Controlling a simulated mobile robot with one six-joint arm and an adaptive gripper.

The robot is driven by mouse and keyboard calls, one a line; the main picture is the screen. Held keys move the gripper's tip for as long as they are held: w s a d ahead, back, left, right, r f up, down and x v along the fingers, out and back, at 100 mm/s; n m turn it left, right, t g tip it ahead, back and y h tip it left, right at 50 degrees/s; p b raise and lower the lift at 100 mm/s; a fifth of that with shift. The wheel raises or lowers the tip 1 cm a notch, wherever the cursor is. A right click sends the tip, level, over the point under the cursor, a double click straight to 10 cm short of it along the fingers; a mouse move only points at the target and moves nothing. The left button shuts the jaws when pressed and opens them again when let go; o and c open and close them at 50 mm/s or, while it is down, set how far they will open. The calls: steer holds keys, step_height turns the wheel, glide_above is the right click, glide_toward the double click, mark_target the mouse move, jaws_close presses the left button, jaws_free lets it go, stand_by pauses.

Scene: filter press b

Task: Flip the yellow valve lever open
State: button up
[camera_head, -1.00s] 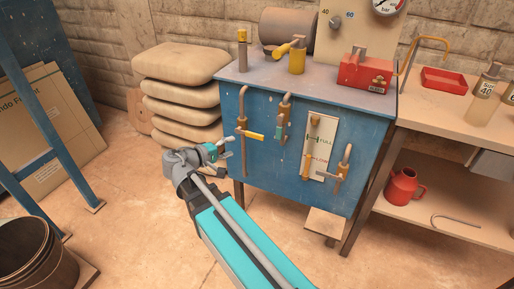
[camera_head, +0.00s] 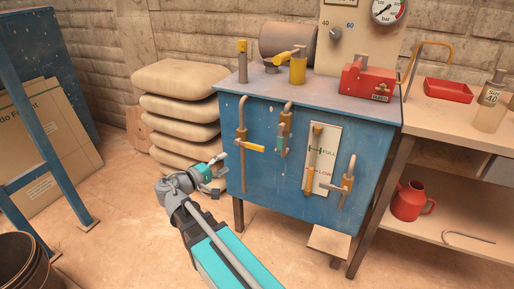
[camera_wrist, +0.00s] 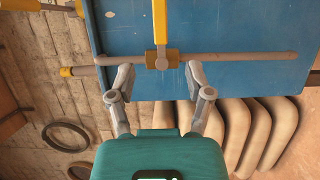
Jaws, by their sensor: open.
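The yellow valve lever (camera_head: 251,146) is on the left pipe (camera_head: 242,122) of the blue cabinet's front. It sticks out to the right, square across the upright pipe. In the wrist view, turned sideways, the lever (camera_wrist: 160,22) runs up from its brass valve body (camera_wrist: 162,60) on the pipe (camera_wrist: 230,57). My gripper (camera_head: 219,167) is open and empty, left of and a little below the valve in the head view. In the wrist view, the fingertips (camera_wrist: 160,70) stand apart with the valve body showing between them, seemingly short of it.
The blue cabinet (camera_head: 270,180) carries other pipes with handles and a level gauge (camera_head: 322,152) to the right. Stacked sacks (camera_head: 180,100) stand left of it. A red toolbox (camera_head: 368,80) is on top.

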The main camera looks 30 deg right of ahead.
mark_target(254, 148)
steer(key=shift+d, duration=0.1)
steer(key=shift+x, duration=6.75)
steer(key=shift+w, duration=0.1)
